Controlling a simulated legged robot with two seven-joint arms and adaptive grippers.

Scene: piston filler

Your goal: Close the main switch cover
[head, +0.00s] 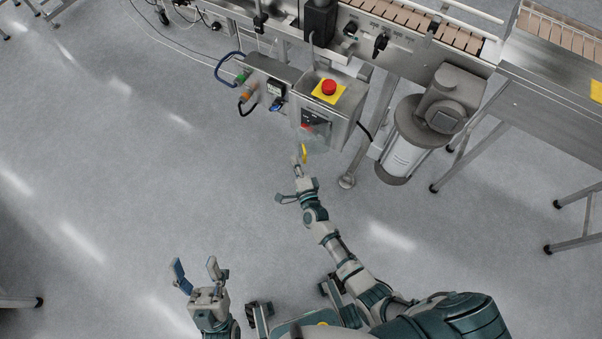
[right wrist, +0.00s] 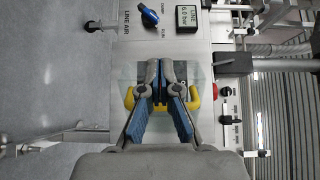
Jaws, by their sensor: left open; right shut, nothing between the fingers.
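The main switch cover is a clear flap with a yellow handle (head: 304,153). In the head view it seems to stand out from the front of the grey control box (head: 345,103), though its clear part is hard to make out. In the right wrist view the yellow handle (right wrist: 193,101) shows on both sides of my fingers, and its middle is hidden. My right gripper (head: 297,158) is shut and empty, right at the handle; I cannot tell whether it touches. Its fingertips (right wrist: 159,68) also show in the right wrist view. My left gripper (head: 195,266) is open and empty, low over the floor.
A red emergency button (head: 329,87) sits on top of the box. A panel with a blue knob (right wrist: 149,15) and an air gauge (right wrist: 187,16) adjoins it. A metal motor cylinder (head: 408,140) stands right of the box. The floor to the left is clear.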

